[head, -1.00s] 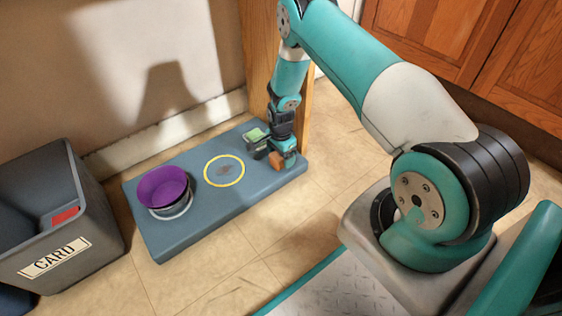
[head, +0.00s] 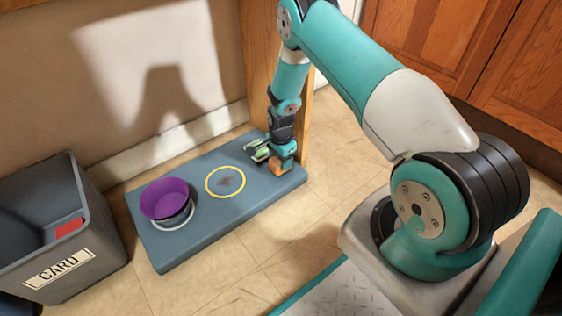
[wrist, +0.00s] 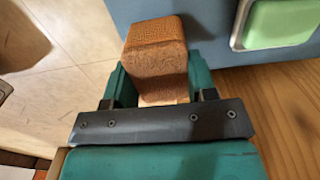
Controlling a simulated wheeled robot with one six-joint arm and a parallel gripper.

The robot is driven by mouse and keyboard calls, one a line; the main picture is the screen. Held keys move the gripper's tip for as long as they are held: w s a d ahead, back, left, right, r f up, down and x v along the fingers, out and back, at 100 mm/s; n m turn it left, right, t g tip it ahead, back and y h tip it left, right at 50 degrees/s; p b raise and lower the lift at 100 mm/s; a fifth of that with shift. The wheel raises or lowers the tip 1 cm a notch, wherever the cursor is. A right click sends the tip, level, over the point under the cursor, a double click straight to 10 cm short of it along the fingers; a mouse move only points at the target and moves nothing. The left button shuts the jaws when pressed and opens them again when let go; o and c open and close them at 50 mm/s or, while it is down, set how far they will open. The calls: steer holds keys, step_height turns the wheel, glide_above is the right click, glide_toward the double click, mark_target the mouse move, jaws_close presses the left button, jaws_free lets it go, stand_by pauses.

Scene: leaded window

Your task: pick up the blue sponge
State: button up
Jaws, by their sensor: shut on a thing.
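My gripper (head: 283,163) is over the right end of the blue-grey platform, low down. It is shut on an orange-brown, rough-textured block (wrist: 156,55) that looks like a sponge; the block also shows in the head view (head: 281,169). In the wrist view it sticks out from between the teal fingers. I cannot tell whether it touches the platform. No blue sponge shows in either view.
The blue-grey platform (head: 220,227) lies on the tiled floor. It bears a green pad in a grey holder (head: 259,151) beside my gripper, a yellow ring (head: 225,195) and a purple bowl (head: 165,198). A grey bin marked CARD (head: 80,240) stands left. A wooden post is behind my gripper.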

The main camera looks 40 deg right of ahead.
step_height(320, 180, up, 17)
steer(key=p, duration=0.7)
steer(key=shift+f+p, duration=0.15)
steer(key=shift+p, duration=0.25)
